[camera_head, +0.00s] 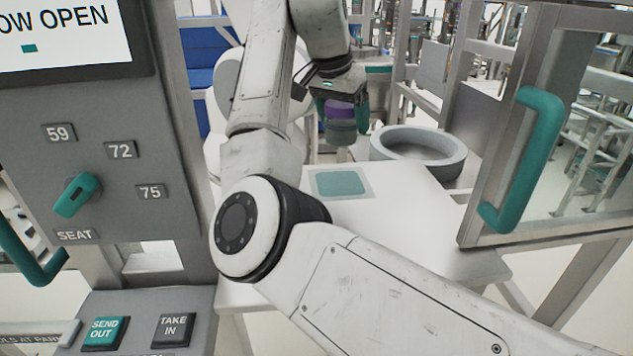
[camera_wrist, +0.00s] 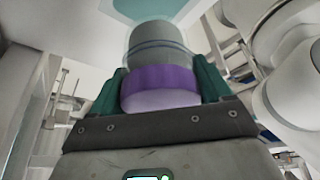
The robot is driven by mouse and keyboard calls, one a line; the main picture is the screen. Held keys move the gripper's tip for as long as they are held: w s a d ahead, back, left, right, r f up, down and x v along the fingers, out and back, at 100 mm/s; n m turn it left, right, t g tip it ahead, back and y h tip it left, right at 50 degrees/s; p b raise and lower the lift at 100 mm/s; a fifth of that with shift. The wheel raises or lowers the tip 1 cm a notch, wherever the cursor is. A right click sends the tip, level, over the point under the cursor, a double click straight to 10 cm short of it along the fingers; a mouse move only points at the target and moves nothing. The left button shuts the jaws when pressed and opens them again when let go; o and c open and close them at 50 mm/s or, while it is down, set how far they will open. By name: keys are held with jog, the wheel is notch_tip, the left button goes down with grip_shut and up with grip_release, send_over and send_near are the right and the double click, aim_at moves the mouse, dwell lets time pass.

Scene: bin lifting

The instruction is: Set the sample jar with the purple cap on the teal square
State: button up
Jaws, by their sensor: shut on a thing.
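The sample jar with the purple cap (camera_head: 340,109) is held in my gripper (camera_head: 343,122), above the far side of the white table. In the wrist view the purple cap (camera_wrist: 160,88) sits between the two teal fingers of my gripper (camera_wrist: 162,90), and the grey jar body (camera_wrist: 158,45) points away from the camera. The jar looks upright in the head view. The teal square (camera_head: 340,182) lies on the white table, nearer the camera than the jar. It also shows at the top of the wrist view (camera_wrist: 150,9), partly hidden by the jar.
A grey round ring-shaped basin (camera_head: 418,143) stands right of the jar at the table's far edge. A glass door with a teal handle (camera_head: 522,160) is open at the right. A grey control panel (camera_head: 105,150) stands at the left. The white table (camera_head: 410,215) is clear around the square.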

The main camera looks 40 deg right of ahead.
aim_at(333, 121)
jog(key=shift+d+f+m, duration=0.1)
jog(key=shift+d+m, duration=0.1)
jog(key=shift+m, duration=0.1)
jog(key=shift+f+b, duration=0.3)
jog(key=shift+f, duration=4.3)
jog(key=o, duration=1.2)
jog(key=shift+f, duration=0.15)
jog(key=v, duration=1.2)
jog(key=shift+w+p, duration=0.15)
jog(key=shift+p, duration=0.15)
